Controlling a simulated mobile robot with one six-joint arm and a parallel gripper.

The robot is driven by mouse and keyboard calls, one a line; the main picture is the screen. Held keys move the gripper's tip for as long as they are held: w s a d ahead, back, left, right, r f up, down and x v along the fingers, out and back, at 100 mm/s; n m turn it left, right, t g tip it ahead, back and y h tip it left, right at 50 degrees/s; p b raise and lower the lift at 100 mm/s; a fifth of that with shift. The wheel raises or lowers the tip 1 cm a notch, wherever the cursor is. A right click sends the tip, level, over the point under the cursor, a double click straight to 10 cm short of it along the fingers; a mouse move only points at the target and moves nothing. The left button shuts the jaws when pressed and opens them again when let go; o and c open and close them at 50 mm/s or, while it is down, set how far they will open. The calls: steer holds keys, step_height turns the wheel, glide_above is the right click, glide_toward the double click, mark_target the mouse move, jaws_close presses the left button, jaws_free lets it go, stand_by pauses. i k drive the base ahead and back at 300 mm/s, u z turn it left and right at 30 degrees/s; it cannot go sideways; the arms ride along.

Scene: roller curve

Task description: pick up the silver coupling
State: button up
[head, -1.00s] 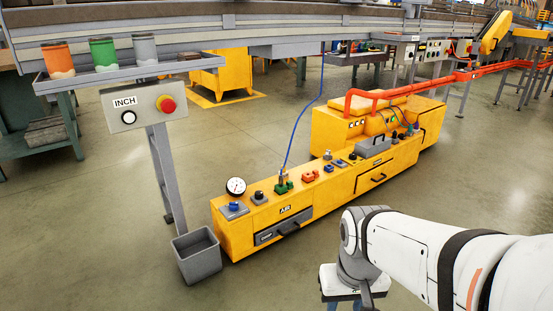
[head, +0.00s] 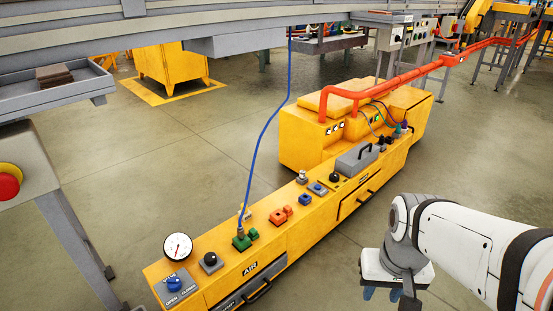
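A small silver fitting (head: 302,177), which looks like the silver coupling, stands on top of the long yellow bench unit (head: 215,237), behind the orange and blue parts. It is too small to make out in detail. My gripper (head: 382,293) is at the lower right, in front of the bench and well apart from the fitting. Its two blue fingertips point down with a gap between them, and nothing shows between them.
Along the bench top stand a pressure gauge (head: 177,246), a black knob (head: 210,261), a green connector (head: 241,241) with a blue hose (head: 259,130), orange parts (head: 278,216) and a grey handled box (head: 357,158). A post with a red button (head: 9,184) stands left. Floor is clear right.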

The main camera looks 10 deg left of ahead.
mark_target(240, 230)
steer(key=u, duration=0.3)
steer(key=i, duration=0.95)
steer(key=u, duration=0.55)
steer(key=k, duration=0.9)
steer(key=u, duration=0.15)
steer(key=i, duration=0.9)
steer(key=z, duration=0.05)
